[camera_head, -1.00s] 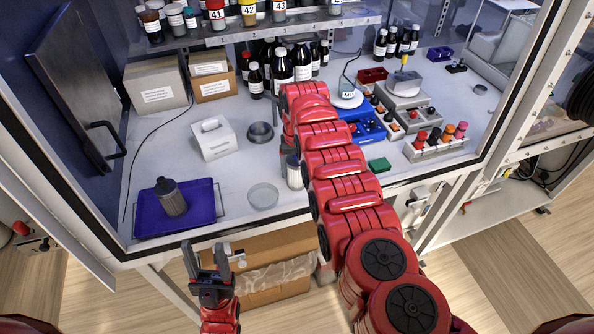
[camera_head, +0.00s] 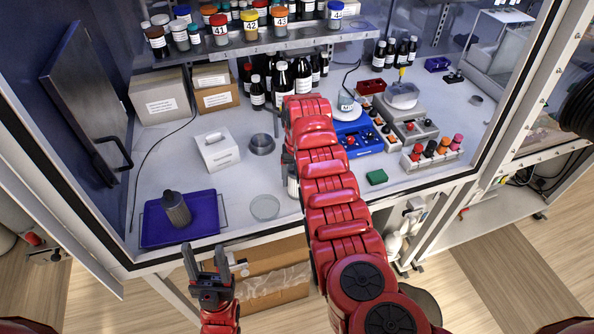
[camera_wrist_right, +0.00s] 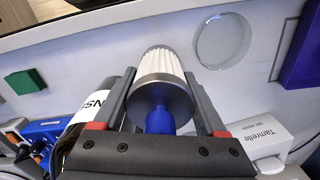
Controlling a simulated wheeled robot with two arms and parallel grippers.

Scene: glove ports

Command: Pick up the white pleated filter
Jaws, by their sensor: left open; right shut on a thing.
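The white pleated filter (camera_wrist_right: 158,65) has a grey metal end cap and a blue part below it. My right gripper (camera_wrist_right: 157,82) is shut on it, with one finger on each side of the cap. In the head view my red right arm hides most of this gripper, and only a sliver of the filter (camera_head: 293,186) shows beside the arm. I cannot tell whether the filter still touches the bench. My left gripper (camera_head: 206,258) is open and empty, in front of the bench's front edge.
A glass dish (camera_head: 265,207), a metal bowl (camera_head: 262,144) and a white box (camera_head: 217,150) are near the right gripper. A dark labelled bottle (camera_wrist_right: 92,98) is close beside it.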

